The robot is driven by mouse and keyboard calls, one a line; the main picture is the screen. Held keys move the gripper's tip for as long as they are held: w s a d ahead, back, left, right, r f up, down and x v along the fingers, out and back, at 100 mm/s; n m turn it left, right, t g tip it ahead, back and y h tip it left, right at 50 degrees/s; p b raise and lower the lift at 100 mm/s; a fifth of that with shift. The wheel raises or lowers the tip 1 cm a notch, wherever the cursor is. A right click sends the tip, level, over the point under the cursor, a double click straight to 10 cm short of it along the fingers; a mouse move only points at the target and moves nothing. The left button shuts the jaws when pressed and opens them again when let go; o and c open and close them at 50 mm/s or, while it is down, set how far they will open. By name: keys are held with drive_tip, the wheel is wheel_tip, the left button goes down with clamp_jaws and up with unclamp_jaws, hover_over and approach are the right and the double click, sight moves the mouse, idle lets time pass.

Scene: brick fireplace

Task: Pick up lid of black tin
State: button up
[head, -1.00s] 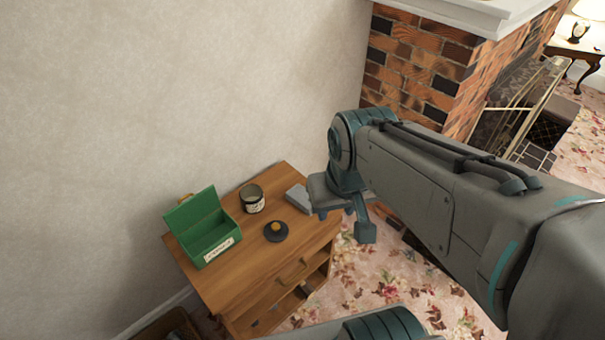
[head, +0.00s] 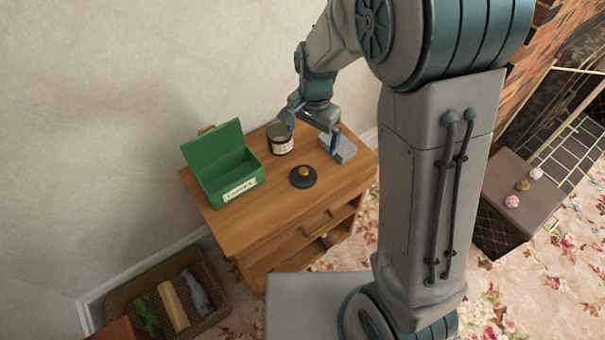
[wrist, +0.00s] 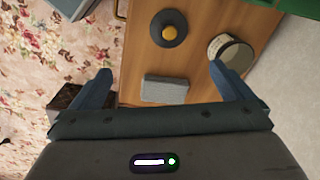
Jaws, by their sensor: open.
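The lid is a round dark disc (head: 303,180) with a yellow-gold knob, lying flat on the wooden cabinet top near its front; the wrist view also shows it (wrist: 160,39) at the top middle. The black tin (head: 281,145) stands upright and open behind the lid, with a pale label; it is at the right in the wrist view (wrist: 232,52). My gripper (head: 312,138) is open and empty above the back of the cabinet, between the tin and a grey block. In the wrist view its fingers (wrist: 160,69) are spread wide, with the lid beyond them.
The grey block (head: 340,149) lies on the cabinet (head: 255,222), right of the tin. An open green box (head: 232,187) stands at the left. The wall is close behind. A basket (head: 190,321) of items sits on the floor at lower left.

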drive_tip(key=m, duration=0.1)
hover_over(304, 171)
wheel_tip(304, 171, down, 4)
drive_tip(key=f, duration=0.1)
wheel_tip(304, 171, down, 7)
drive_tip(key=shift+s+a+r+b, duration=0.1)
drive_tip(key=shift+s+r+b, duration=0.1)
drive_tip(key=shift+b, duration=0.55)
drive_tip(key=shift+w+f, duration=0.15)
drive_tip(key=shift+f, duration=1.45)
drive_tip(key=shift+w+f, duration=0.1)
drive_tip(key=shift+f, duration=1.45)
drive_tip(key=c, duration=1.1)
